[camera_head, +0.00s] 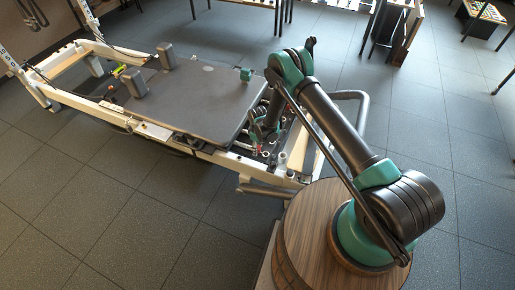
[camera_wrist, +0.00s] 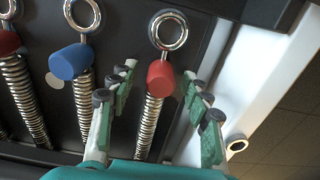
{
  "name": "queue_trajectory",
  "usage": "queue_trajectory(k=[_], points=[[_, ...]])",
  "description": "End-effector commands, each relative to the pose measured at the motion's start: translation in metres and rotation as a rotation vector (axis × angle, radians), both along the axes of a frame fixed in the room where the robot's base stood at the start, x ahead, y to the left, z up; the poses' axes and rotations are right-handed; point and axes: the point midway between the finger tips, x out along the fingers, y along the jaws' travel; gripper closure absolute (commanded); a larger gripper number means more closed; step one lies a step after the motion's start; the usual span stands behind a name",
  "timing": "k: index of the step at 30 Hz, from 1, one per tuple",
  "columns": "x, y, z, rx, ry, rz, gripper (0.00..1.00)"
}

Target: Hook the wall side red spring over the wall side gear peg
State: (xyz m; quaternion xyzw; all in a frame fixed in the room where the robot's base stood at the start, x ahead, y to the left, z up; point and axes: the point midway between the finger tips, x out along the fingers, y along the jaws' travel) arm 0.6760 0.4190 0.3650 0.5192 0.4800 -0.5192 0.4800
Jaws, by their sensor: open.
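In the wrist view a red-collared spring (camera_wrist: 161,78) with a steel ring (camera_wrist: 168,30) at its far end lies between the two green fingers of my gripper (camera_wrist: 158,76). The fingers are open, one on each side of the spring; I cannot tell whether either touches it. Another red spring (camera_wrist: 8,44) is partly cut off at the left edge. Which red spring is the wall side one cannot be told from these views. In the head view my gripper (camera_head: 262,130) is low over the spring end of the reformer. No gear peg can be made out clearly.
A blue spring (camera_wrist: 70,62) with its own ring lies left of the gripper. A pale frame rail (camera_wrist: 247,62) runs close on the right. The grey padded carriage (camera_head: 195,98) of the reformer lies left of the arm in the head view. Open tiled floor (camera_head: 110,220) surrounds the reformer.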

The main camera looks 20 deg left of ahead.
Motion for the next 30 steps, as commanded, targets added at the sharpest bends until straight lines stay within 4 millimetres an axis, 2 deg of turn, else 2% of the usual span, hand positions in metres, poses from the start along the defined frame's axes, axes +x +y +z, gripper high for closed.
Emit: queue_trajectory(k=[3,15,18,19,24,30], points=[[0.0,0.0,0.0001,0.0,0.0,0.0,0.51],[0.0,0.0,0.0003,0.0,0.0,0.0,1.0],[0.0,0.0,0.0003,0.0,0.0,0.0,1.0],[0.0001,0.0,0.0005,0.0,0.0,0.0,0.79],[0.0,0.0001,0.0005,0.0,0.0,0.0,1.0],[0.0001,0.0,0.0004,0.0,0.0,0.0,1.0]])
